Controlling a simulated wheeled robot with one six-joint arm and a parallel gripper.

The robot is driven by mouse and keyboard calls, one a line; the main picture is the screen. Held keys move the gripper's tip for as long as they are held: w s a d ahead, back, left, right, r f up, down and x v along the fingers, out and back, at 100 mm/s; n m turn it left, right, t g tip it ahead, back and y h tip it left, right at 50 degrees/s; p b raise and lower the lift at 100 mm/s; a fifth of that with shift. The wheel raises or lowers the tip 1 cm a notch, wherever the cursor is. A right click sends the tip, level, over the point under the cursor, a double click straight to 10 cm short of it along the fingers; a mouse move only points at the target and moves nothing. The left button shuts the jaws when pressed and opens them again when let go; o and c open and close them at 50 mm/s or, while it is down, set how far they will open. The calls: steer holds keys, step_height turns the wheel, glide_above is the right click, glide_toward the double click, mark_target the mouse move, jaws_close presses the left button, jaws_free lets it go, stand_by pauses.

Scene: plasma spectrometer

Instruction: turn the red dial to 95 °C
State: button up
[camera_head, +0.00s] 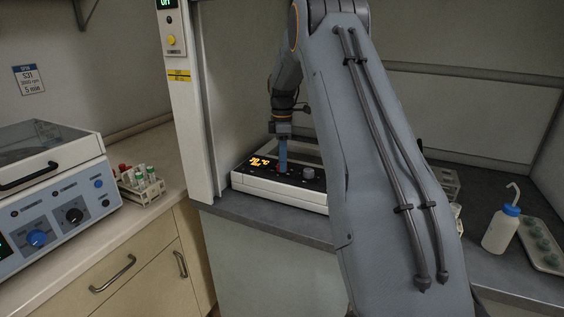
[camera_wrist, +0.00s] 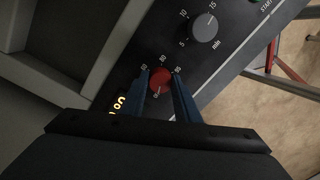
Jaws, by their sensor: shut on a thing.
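The red dial (camera_wrist: 160,80) sits on the black panel of a white device (camera_head: 290,196) inside the hood; numbers are printed around it. My gripper (camera_wrist: 166,88) has its two blue fingers on either side of the dial, shut on it. In the head view my gripper (camera_head: 283,160) reaches down onto the panel and mostly hides the dial. An orange lit display (camera_head: 260,162) is left of the dial; its digits are too small to read surely. In the wrist view the display (camera_wrist: 118,106) is partly covered by my gripper.
A grey minute knob (camera_head: 308,173) stands right of the dial. A white hood post (camera_head: 190,100) rises left of the device. A wash bottle (camera_head: 502,230) and a tray (camera_head: 556,264) are at the right. A tube rack (camera_head: 150,191) and a blue-knobbed instrument (camera_head: 52,190) are at the left.

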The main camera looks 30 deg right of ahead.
steer(key=m, duration=0.7)
steer(key=shift+s, duration=0.1)
steer(key=m, duration=0.3)
steer(key=shift+m, duration=0.3)
steer(key=m, duration=0.3)
steer(key=shift+s+m+t+b, duration=0.1)
steer(key=shift+m+t+b, duration=0.2)
steer(key=m, duration=0.3)
steer(key=shift+m, duration=0.3)
steer(key=m, duration=0.3)
steer(key=shift+m, duration=0.4)
steer(key=m, duration=0.3)
steer(key=shift+a+m+t, duration=0.1)
steer(key=shift+m+t, duration=0.2)
steer(key=m, duration=0.8)
steer(key=shift+b, duration=0.35)
steer(key=m, duration=0.4)
steer(key=shift+m+h+b, duration=0.3)
steer(key=m, duration=0.4)
steer(key=shift+b, duration=0.4)
steer(key=m+b, duration=0.1)
steer(key=m, duration=0.4)
